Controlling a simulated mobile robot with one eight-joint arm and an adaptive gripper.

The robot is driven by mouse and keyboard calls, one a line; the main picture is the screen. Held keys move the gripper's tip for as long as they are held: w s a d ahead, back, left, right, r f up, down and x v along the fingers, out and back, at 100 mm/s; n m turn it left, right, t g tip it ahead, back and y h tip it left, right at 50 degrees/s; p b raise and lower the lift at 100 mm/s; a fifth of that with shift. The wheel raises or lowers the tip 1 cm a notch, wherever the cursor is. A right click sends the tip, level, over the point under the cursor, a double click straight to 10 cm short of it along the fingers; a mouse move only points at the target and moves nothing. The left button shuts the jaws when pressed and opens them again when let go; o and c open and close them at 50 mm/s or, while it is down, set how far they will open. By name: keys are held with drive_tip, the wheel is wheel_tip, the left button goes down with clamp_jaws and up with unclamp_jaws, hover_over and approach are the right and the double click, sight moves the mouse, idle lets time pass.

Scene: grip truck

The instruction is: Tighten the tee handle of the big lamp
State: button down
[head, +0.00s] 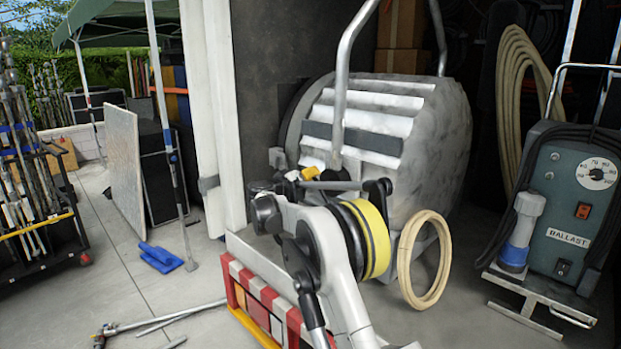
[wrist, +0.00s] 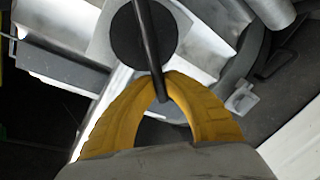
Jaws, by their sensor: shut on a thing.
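The big lamp (head: 435,115) is a large grey drum-shaped housing with white ribs, held in a tubular metal yoke (head: 347,75). Its tee handle shows in the wrist view as a dark thin bar (wrist: 148,45) crossing a round black knob (wrist: 125,35). My gripper (wrist: 162,82) has yellow fingers, shut on the lower end of the bar. In the head view my gripper (head: 309,173) is small beside the lamp's near side, at the foot of the yoke. A grey bar shows there, but my arm hides part of this spot.
A coiled tan cable (head: 437,262) hangs at the lamp's lower right. A teal ballast box (head: 566,185) stands on a cart at right. A stand rack (head: 35,190) is far left; grey floor lies between.

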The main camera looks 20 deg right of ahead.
sight(319, 182)
drive_tip(key=m, duration=0.1)
drive_tip(key=s+m, duration=0.1)
drive_tip(key=m, duration=0.1)
drive_tip(key=shift+s+d+r+t, duration=0.15)
drive_tip(key=shift+d+r+t, duration=0.05)
drive_tip(key=shift+r+t, duration=0.2)
drive_tip(key=shift+s+d+r+m+h+b, duration=0.15)
drive_tip(key=shift+s+m+h+b, duration=0.15)
drive_tip(key=shift+m, duration=0.7)
drive_tip(key=shift+s+d+r+m+h+b, duration=0.1)
drive_tip(key=shift+s+m+h+b, duration=0.2)
drive_tip(key=shift+m, duration=0.7)
drive_tip(key=shift+s, duration=0.15)
drive_tip(key=c, duration=1.4)
unclamp_jaws()
drive_tip(key=shift+c, duration=0.2)
drive_tip(key=r+v, duration=0.1)
drive_tip(key=v, duration=1.1)
drive_tip(key=shift+f, duration=0.5)
